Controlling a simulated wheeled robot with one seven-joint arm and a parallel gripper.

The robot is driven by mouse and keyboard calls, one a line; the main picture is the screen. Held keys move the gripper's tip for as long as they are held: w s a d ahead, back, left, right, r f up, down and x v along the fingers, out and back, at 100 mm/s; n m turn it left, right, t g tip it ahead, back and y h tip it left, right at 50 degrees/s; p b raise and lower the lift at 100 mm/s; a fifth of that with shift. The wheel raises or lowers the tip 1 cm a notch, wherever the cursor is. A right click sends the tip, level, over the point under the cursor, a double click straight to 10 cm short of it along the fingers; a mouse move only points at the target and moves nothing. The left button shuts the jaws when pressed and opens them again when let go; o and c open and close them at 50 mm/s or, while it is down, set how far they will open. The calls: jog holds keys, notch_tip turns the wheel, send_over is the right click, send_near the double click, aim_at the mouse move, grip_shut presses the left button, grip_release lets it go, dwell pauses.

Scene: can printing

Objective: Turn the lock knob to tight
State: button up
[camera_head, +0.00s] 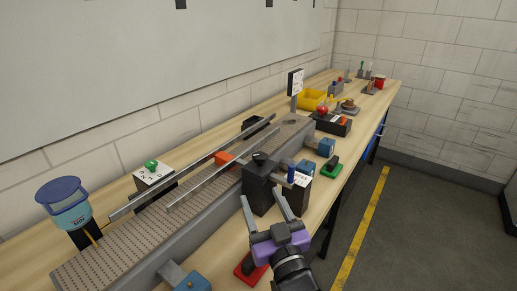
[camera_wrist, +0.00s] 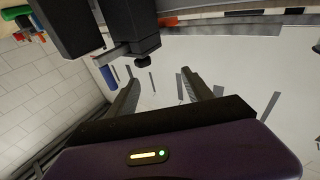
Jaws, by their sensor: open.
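In the wrist view, a small dark knob (camera_wrist: 147,43) sticks out beside dark blocks above my fingers. My gripper (camera_head: 261,198) is purple with two grey fingers, spread and empty. It is just in front of and below the block in the head view; I cannot tell if it touches.
The conveyor (camera_head: 110,245) with metal rails (camera_head: 200,165) runs along the bench. A box with a green knob (camera_head: 151,164) and a blue-lidded container (camera_head: 68,208) are at left. A red-and-black item (camera_head: 250,270) is near my gripper.

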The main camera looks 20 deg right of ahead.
jog(key=h, duration=0.1)
send_near(259, 152)
jog(key=a+r, duration=0.3)
jog(key=w, duration=0.1)
jog(key=w+d+m+g+h, duration=0.1)
jog(key=w+d+f+m+h, duration=0.1)
jog(key=w, duration=0.1)
jog(key=shift+g+p, duration=0.35)
jog(key=shift+g, duration=0.05)
jog(key=shift+w+d+f+m, duration=0.15)
jog(key=shift+d+f+m, duration=0.1)
jog(key=shift+f+m, duration=0.1)
jog(key=shift+w+d, duration=0.1)
jog(key=shift+w, duration=0.2)
jog(key=shift+w+d+p, duration=0.15)
jog(key=shift+w+d, duration=0.05)
jog(key=shift+w, duration=0.95)
jog(key=shift+w+d+p, duration=0.2)
jog(key=shift+w, duration=0.9)
jog(key=shift+w+d+p, duration=0.15)
jog(key=shift+w+d, duration=0.05)
jog(key=shift+w, duration=0.95)
grip_shut()
jog(key=shift+f, duration=0.15)
